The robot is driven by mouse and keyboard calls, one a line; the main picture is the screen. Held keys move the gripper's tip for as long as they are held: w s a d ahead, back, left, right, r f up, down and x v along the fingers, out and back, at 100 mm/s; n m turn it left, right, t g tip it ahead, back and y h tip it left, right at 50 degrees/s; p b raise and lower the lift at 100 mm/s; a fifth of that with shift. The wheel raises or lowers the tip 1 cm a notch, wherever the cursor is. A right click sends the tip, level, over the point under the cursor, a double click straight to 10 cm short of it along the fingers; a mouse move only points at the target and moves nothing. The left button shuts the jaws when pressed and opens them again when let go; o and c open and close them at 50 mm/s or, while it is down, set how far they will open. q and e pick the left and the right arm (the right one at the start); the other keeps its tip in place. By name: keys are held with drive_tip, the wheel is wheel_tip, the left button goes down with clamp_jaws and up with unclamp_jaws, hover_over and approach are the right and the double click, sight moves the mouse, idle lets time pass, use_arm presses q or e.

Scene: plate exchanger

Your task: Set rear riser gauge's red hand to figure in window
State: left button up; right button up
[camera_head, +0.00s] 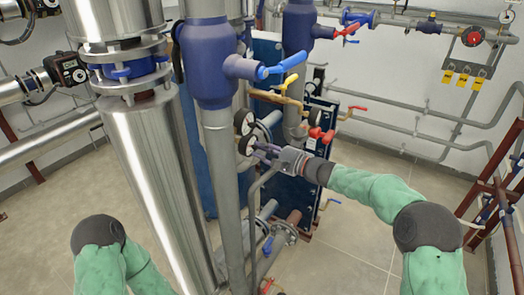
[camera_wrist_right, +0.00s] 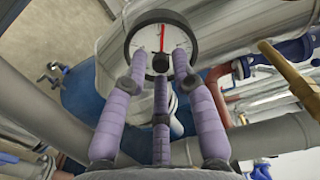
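Two round gauges with dark rims, one above (camera_head: 244,122) and one below (camera_head: 247,144), sit close together beside the pipes in the head view. My right gripper (camera_head: 266,152) is close to the lower one. In the right wrist view a white-faced gauge (camera_wrist_right: 150,33) is straight ahead, with a red hand (camera_wrist_right: 162,31) pointing nearly straight up and a dark centre knob (camera_wrist_right: 161,62). My right gripper's purple fingers (camera_wrist_right: 160,58) are spread, with the knob between the side fingertips; contact is unclear. No window figure is legible. My left gripper is out of view.
A grey vertical pipe (camera_head: 220,180) stands just left of the gauges. A yellow-handled valve (camera_head: 288,82) and red-handled valves (camera_head: 320,134) are above and right of my right gripper. Open floor (camera_head: 340,250) lies at lower right.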

drive_tip(key=v, duration=1.2)
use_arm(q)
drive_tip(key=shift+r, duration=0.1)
